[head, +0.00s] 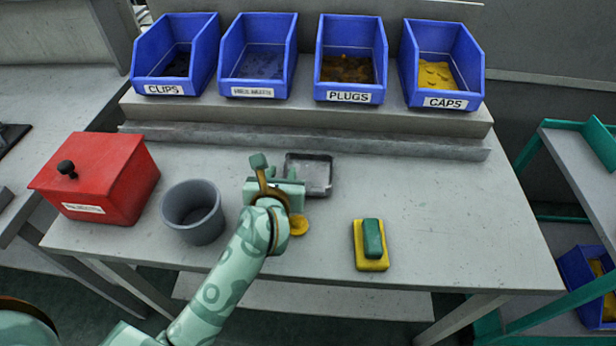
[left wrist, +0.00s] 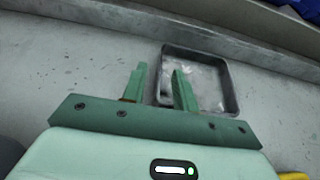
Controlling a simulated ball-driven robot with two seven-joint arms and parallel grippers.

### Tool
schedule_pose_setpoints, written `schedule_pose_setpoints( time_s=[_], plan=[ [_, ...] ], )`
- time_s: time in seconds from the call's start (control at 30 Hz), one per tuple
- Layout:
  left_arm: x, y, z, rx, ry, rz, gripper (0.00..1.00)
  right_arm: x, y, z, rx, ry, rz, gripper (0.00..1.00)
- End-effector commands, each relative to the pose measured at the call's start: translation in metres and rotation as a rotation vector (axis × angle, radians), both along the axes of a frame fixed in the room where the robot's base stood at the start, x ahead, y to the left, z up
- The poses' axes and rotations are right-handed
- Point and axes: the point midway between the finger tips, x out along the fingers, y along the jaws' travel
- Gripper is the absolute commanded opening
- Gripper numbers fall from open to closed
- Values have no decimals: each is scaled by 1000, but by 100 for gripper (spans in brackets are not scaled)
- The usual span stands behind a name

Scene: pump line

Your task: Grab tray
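The small grey tray (head: 320,175) lies flat on the bench, right of and partly behind my left gripper in the head view. It is a shallow square with raised rims; its floor looks scuffed and holds no clear object. My left gripper (head: 277,168) is open and empty at the tray's left side. In the left wrist view the tray (left wrist: 234,92) is beyond the gripper (left wrist: 158,76). One finger overlaps the tray's inside and the other shows outside its left wall, so that wall appears between them. I cannot tell whether they touch. My right gripper is not in view.
A grey cup (head: 193,215) and a red lidded box (head: 110,185) stand left. A yellow disc (head: 299,225) lies by my wrist; a green block (head: 372,238) sits on a yellow one (head: 371,264). Several blue bins (head: 350,70) line the back shelf. The bench's right side is clear.

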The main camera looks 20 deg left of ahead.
Motion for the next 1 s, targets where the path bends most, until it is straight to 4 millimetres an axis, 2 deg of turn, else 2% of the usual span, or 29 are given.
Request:
schedule_pose_setpoints(
  time_s=[0.03,0.13,0.17,0.5,0.63,0.8,0.87,1.0],
  plan=[
    [0,0,0,0,0,0,29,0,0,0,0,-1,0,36],
    [0,0,0,0,0,0,1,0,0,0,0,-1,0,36],
    [0,0,0,0,0,0,0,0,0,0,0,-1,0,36],
    [0,0,1,0,-1,0,0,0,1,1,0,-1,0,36],
    [0,0,10,1,-5,0,0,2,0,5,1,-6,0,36],
    [0,0,40,2,-9,-1,0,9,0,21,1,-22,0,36],
    [-9,6,51,3,-8,1,0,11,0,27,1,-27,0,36],
    [-35,21,88,4,-10,0,0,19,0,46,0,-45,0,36]
  ],
)
